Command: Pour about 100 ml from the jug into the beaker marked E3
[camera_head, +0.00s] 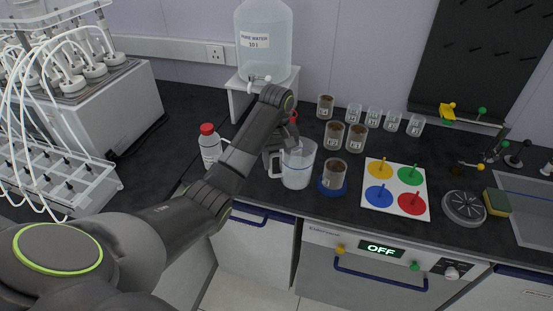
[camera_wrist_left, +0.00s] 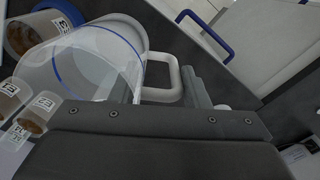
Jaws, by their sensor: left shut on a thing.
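The clear jug (camera_head: 299,170) with a white handle stands about upright at the counter's front. In the left wrist view the jug (camera_wrist_left: 100,62) shows a blue line round it and its handle (camera_wrist_left: 178,82) between my fingers. My left gripper (camera_head: 280,150) is shut on the jug at its handle side. Just right of the jug, a beaker with brown contents (camera_head: 335,172) stands on a blue round base (camera_head: 332,192). My right gripper is not in view.
Several labelled beakers (camera_head: 335,134), some with brown contents, stand behind. A card with coloured circles (camera_head: 395,187) lies to the right. A red-capped bottle (camera_head: 209,146) stands left of my arm. A large pure water container (camera_head: 263,45) stands on a white stand behind.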

